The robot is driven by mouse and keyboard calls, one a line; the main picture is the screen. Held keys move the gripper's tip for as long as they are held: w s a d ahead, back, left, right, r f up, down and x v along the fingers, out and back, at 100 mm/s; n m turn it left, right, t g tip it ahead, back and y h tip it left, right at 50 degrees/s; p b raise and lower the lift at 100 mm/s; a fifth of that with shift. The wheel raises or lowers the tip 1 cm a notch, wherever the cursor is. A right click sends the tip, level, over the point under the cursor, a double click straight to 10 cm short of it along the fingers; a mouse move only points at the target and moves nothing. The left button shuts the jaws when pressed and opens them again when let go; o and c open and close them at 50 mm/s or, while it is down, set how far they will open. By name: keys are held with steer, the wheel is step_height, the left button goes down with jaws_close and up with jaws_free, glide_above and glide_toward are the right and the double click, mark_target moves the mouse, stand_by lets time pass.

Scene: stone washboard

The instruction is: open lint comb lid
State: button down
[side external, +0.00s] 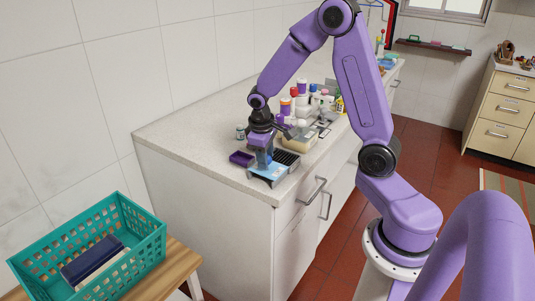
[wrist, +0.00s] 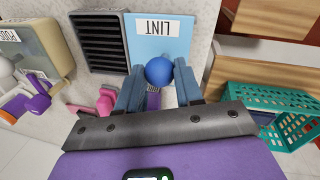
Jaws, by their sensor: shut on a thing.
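The lint comb box has a light blue lid (wrist: 178,45) with a white label reading "LINT", upside down in the wrist view. The light blue lid also shows at the counter's front corner in the side view (side external: 262,172). A round blue knob (wrist: 159,71) sits at the lid's edge. My gripper (wrist: 160,84) has its two blue-grey fingers on either side of this knob and is shut on it. In the side view, my gripper (side external: 264,158) points down at the lid. I cannot tell whether the lid is raised. The box's inside is hidden.
A dark ridged panel (wrist: 97,41) lies beside the lid. A purple tray (side external: 241,158) is left of my gripper. A beige labelled box (wrist: 38,32), bottles and cups (side external: 302,100) crowd the counter behind. A teal basket (side external: 92,248) stands on a lower wooden table.

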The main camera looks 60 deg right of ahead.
steer(key=c, duration=0.8)
jaws_free()
steer(key=shift+o, duration=0.2)
steer(key=shift+r, duration=0.1)
steer(key=a+r, duration=0.3)
steer(key=r, duration=1.4)
steer(key=shift+s, duration=0.3)
steer(key=shift+a, duration=0.1)
steer(key=s+a+f+n+y, duration=0.2)
steer(key=s+a+f+n, duration=0.3)
steer(key=s+a, duration=0.6)
steer(key=s+a+f+n, duration=0.1)
steer(key=s+f+n, duration=0.1)
steer(key=s, duration=0.5)
steer(key=s+f+n, duration=0.2)
steer(key=s+n, duration=0.1)
steer(key=s, duration=0.3)
steer(key=shift+s+a+y, duration=0.3)
steer(key=shift+s+a, duration=0.05)
steer(key=shift+a, duration=0.05)
